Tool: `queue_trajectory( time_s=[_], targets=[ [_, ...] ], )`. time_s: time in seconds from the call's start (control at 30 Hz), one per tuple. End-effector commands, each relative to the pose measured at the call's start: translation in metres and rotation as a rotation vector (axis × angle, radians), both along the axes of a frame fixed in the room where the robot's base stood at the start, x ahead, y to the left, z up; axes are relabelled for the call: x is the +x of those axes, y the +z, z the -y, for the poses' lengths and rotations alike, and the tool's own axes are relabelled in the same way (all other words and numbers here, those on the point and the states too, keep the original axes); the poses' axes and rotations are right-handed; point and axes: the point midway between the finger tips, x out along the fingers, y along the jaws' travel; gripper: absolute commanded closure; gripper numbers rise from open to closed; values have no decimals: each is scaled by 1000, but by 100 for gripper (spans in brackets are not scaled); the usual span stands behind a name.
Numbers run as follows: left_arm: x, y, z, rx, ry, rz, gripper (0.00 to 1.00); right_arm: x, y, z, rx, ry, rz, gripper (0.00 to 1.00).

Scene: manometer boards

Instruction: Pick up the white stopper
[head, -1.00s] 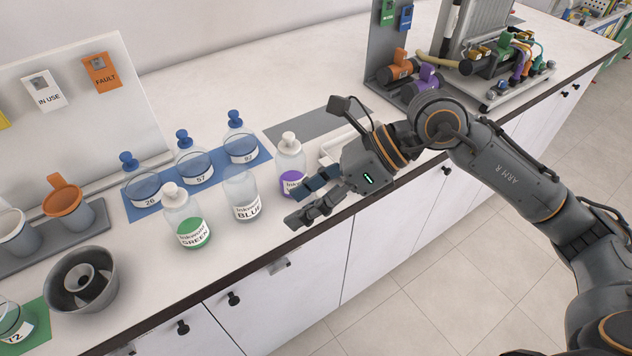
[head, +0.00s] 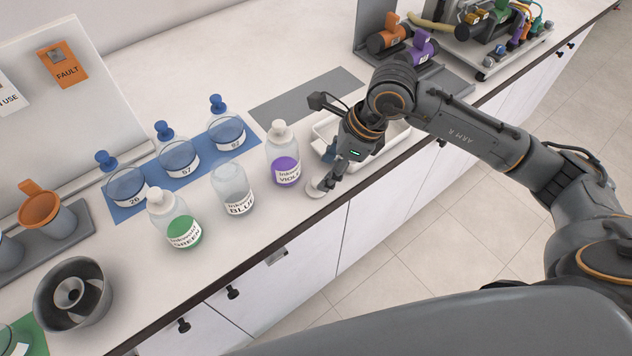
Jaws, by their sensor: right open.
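A small white rounded piece, seemingly the loose white stopper (head: 315,189), lies on the bench near its front edge, right of the violet bottle. My right gripper (head: 328,184) points down right at it, open, its fingertips partly covering it. I cannot tell whether the fingers touch it. The BLUE bottle (head: 233,187) has no stopper on its neck. The GREEN bottle (head: 181,229) and the VIOLET bottle (head: 285,168) each carry a white stopper on top. My left gripper is not in view.
A white tray (head: 399,139) sits just behind my right gripper. Blue-stoppered flasks stand on a blue mat (head: 124,211) behind the ink bottles. A grey bowl (head: 97,297) is at the left. A grey mat (head: 300,98) behind is bare.

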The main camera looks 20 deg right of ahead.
Motion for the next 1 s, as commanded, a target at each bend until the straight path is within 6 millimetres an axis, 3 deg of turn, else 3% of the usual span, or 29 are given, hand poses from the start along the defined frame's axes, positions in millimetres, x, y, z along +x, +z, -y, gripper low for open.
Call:
queue_trajectory(
  time_s=[0.1, 0.17, 0.33, 0.6, 0.63, 0.77, 1.0],
  targets=[
    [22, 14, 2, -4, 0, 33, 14, -1, -12, -5, 1, 2, -8, 45],
    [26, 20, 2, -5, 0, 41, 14, 0, -21, -7, 1, 0, -9, 45],
    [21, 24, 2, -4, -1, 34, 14, 4, -42, -14, 1, 1, -5, 45],
    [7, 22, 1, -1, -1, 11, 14, 5, -47, -15, 1, 2, -1, 45],
    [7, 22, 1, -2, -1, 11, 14, 5, -47, -15, 1, 2, -1, 47],
    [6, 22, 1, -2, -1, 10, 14, 5, -47, -15, 1, 2, -1, 71],
    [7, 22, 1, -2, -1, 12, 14, 5, -47, -15, 1, 1, -2, 71]
  ],
)
